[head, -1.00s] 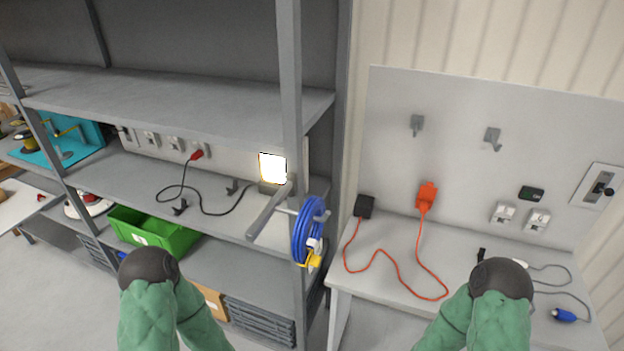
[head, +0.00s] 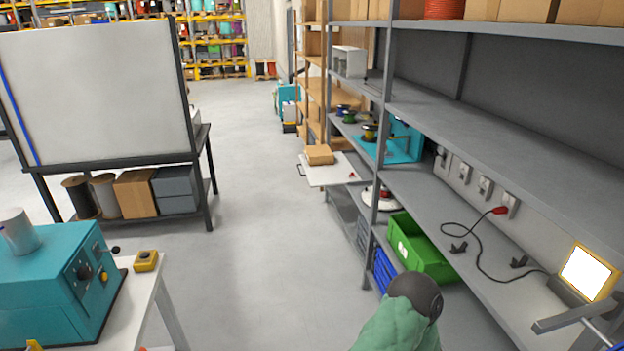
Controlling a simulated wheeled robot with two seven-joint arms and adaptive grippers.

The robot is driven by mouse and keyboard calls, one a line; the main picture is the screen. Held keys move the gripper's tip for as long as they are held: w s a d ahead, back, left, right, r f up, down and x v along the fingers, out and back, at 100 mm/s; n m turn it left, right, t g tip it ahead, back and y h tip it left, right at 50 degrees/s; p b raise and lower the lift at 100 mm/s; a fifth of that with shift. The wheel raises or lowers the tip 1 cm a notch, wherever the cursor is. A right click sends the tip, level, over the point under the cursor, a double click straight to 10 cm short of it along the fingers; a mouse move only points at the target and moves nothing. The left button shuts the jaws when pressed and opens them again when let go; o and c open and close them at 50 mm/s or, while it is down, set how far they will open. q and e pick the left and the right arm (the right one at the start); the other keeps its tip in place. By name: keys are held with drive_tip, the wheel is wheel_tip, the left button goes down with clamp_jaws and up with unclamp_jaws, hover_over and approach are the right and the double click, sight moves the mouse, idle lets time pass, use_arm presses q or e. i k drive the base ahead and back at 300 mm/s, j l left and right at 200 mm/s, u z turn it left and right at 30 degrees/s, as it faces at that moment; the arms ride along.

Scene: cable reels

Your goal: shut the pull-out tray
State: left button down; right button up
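The tray stands out clear of the shelf front. Neither of my grippers is in view. Only a green-sleeved part of one of my arms with a dark joint shows at the bottom, far from the tray.
Grey shelving (head: 384,120) runs along the right, with a green bin (head: 424,252) on a lower shelf. A whiteboard stand (head: 98,92) and a bench with a teal machine (head: 62,285) stand left. The grey aisle floor (head: 252,235) between is clear.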

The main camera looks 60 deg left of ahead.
sight(338, 173)
drive_tip(key=k+u, duration=0.25)
drive_tip(key=u, duration=0.15)
drive_tip(key=k+j+u, duration=0.15)
drive_tip(key=u, duration=0.2)
drive_tip(key=i+j+u, duration=0.2)
drive_tip(key=u, duration=0.2)
drive_tip(key=i+j+u, duration=0.45)
drive_tip(key=u, duration=0.3)
drive_tip(key=i+j, duration=0.1)
drive_tip(key=i, duration=0.6)
drive_tip(key=i+j, duration=0.1)
drive_tip(key=i, duration=0.55)
drive_tip(key=i+j, duration=0.1)
drive_tip(key=i, duration=0.6)
drive_tip(key=i+j, duration=0.15)
drive_tip(key=i, duration=0.55)
drive_tip(key=i+j+z, duration=0.15)
drive_tip(key=i, duration=0.35)
drive_tip(key=i+j+z, duration=0.15)
drive_tip(key=i, duration=0.35)
drive_tip(key=i+j+z, duration=0.2)
drive_tip(key=i+j, duration=0.15)
drive_tip(key=i, duration=0.15)
drive_tip(key=i+j+z, duration=0.15)
drive_tip(key=i+j, duration=0.2)
drive_tip(key=i, duration=0.1)
